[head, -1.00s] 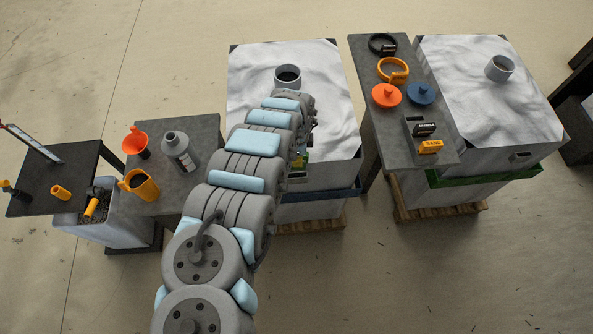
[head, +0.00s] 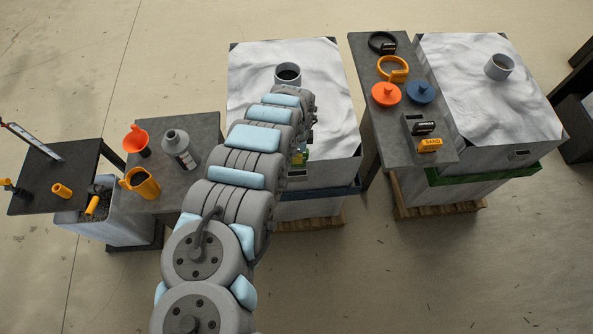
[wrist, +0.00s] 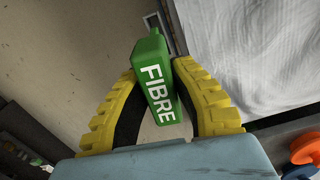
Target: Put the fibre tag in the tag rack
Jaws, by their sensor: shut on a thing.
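The green fibre tag (wrist: 160,85), marked FIBRE in white, is between the two yellow-padded fingers of my gripper (wrist: 165,75) in the wrist view. The gripper is shut on it. In the head view my gripper (head: 301,155) is mostly hidden by my arm, in front of the left white-bagged bin's front face. The grey tag rack (head: 409,123) lies on the right-hand table, to the right of my gripper and apart from it. It holds a black tag (head: 424,128) and an orange SAND tag (head: 430,145).
Orange (head: 386,94) and blue (head: 420,92) lids and two ring clamps (head: 393,69) lie behind the rack. White-bagged bins stand left (head: 325,70) and right (head: 480,95) of that table (head: 375,140). A funnel (head: 137,142), bottle (head: 180,150) and orange jug (head: 140,184) stand on the left table.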

